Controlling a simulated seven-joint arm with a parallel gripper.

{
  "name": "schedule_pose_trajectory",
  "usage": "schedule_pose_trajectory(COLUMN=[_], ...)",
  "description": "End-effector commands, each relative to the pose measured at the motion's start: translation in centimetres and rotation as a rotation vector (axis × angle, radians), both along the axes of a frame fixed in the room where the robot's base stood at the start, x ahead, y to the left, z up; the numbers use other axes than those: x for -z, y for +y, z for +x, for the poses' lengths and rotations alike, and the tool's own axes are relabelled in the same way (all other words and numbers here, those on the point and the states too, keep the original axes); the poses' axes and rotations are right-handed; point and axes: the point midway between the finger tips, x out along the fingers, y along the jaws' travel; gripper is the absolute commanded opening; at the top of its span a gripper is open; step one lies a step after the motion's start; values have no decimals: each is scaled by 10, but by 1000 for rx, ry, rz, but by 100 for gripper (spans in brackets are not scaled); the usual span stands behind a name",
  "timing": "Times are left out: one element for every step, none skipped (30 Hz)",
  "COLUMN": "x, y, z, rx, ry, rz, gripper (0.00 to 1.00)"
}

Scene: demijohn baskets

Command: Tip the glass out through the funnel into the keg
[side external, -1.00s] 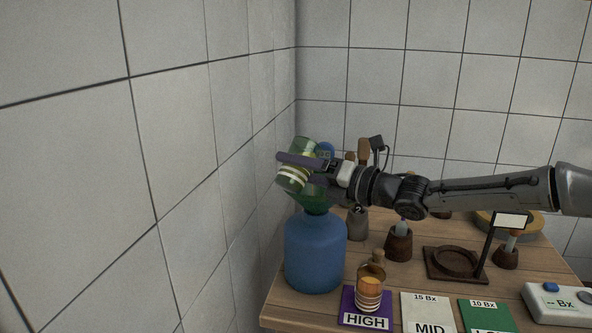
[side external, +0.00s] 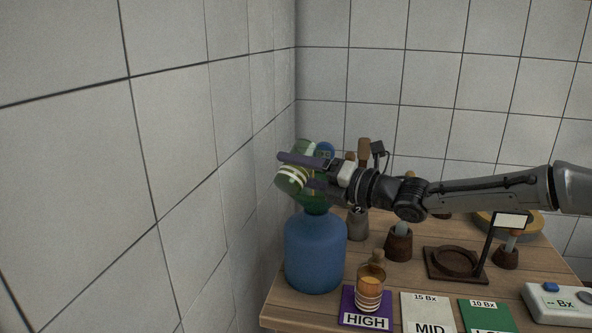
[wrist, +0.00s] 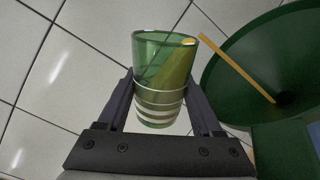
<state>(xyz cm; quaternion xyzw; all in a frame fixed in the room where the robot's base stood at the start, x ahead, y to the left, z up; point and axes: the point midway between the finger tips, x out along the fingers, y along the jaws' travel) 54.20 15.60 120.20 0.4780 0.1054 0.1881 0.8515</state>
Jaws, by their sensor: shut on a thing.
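My gripper (side external: 294,171) is shut on a green glass (wrist: 158,62) with pale bands and holds it tilted above the green funnel (side external: 318,203). Yellow liquid (wrist: 186,62) lies along one side inside the glass. In the wrist view, a thin orange-yellow stream (wrist: 236,68) runs from the rim of the glass to the dark hole in the funnel (wrist: 228,88). The funnel sits on top of the blue keg (side external: 315,250). The keg's inside is hidden. My fingers partly cover the glass in the side view.
An amber-filled banded glass vessel (side external: 369,288) stands on the purple HIGH card (side external: 363,321). MID (side external: 427,313) and green (side external: 486,315) cards lie to its right. Brown pots (side external: 398,245) and a dark stand (side external: 455,264) are behind. A tiled wall (side external: 180,150) is close on the left.

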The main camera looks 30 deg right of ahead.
Motion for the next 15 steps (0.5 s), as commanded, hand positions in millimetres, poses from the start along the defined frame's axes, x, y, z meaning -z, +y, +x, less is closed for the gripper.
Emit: schedule_pose_trajectory(x=[-2, -2, -2, -2, -2, -2, -2, -2, -1, -1, 0, 0, 0, 0, 0], y=[0, 0, 0, 0, 0, 0, 0, 0, 0, 0, 0, 0, 0, 0, 0], z=[0, 0, 0, 0, 0, 0, 0, 0, 0, 0, 0, 0, 0, 0, 0], rx=[0, 0, 0, 0, 0, 0, 0, 0, -1, -1, -1, -1, -1, -1, -1], ry=[-4, -4, -4, -5, -5, -5, -4, -2, 4, 12, 17, 20, 20, 20, 19], rz=[1, 1, 1, 0, 0, 0, 1, 6, 19, 33, 44, 51, 50, 49, 50], gripper=[0, 0, 0, 0, 0, 0, 0, 0, 0, 0, 0, 0, 0, 0, 0])
